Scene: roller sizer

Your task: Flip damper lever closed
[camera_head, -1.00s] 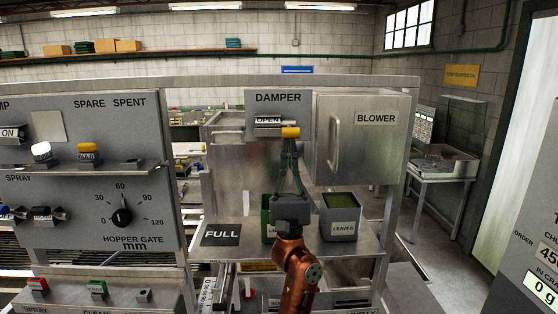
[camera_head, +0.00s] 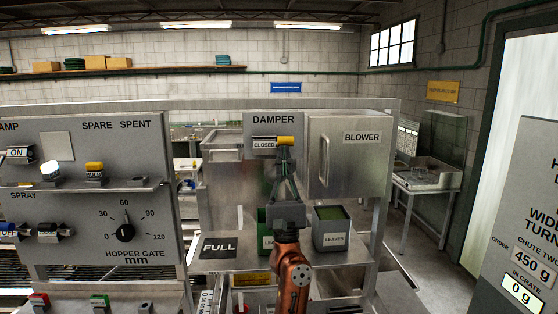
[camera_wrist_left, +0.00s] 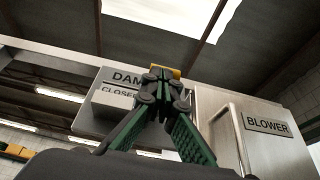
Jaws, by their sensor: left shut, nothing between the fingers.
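The damper panel (camera_head: 259,122) carries a lever with a yellow tip (camera_head: 286,140) and a small label that reads CLOSED (camera_head: 264,145). My left gripper (camera_head: 284,152) is shut and empty, its fingertips just below the yellow tip. In the left wrist view the gripper (camera_wrist_left: 163,78) points up at the panel (camera_wrist_left: 112,76), and its fingertips overlap the yellow tip (camera_wrist_left: 170,72); I cannot tell whether they touch it. The CLOSED label also shows there (camera_wrist_left: 117,94), partly hidden by the gripper. My right gripper is not in view.
The blower box (camera_head: 350,165) with its vertical handle stands right of the damper panel. Leaf bins (camera_head: 332,238) sit on the shelf below, beside my arm. A control panel with knobs (camera_head: 80,200) fills the left. A FULL plate (camera_head: 218,247) lies on the shelf.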

